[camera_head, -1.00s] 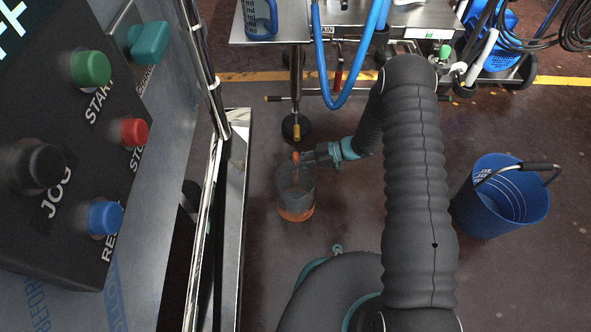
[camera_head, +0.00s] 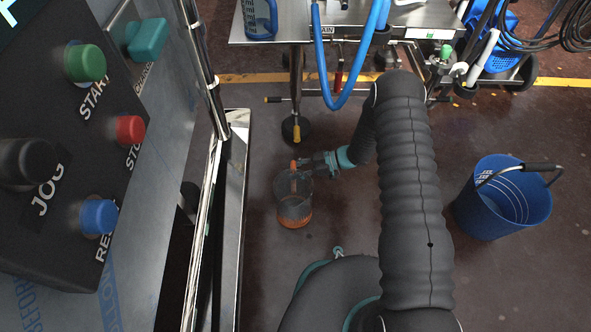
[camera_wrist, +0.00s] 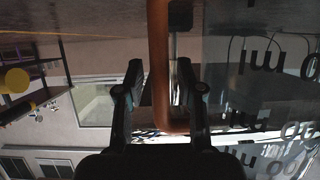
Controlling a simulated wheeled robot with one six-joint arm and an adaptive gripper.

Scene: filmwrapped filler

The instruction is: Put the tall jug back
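The tall jug (camera_head: 295,203) is clear, with an orange handle and orange at its bottom. In the head view it hangs over the dark floor, left of the middle, roughly upright. My gripper (camera_head: 304,164) reaches it from the right at its upper part. In the wrist view the handle (camera_wrist: 159,60) runs between the two fingers of my gripper (camera_wrist: 160,88), and the clear wall with dark "ml" marks fills the right side. The fingers appear closed around the handle; their exact contact is hard to see. A second jug with blue colouring (camera_head: 260,20) stands on the steel table.
The steel table (camera_head: 280,33) is at the top, with a blue hose (camera_head: 352,90) hanging before it. A control panel (camera_head: 60,130) and metal frame (camera_head: 232,215) stand at left. A blue bucket (camera_head: 500,205) stands on the right floor.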

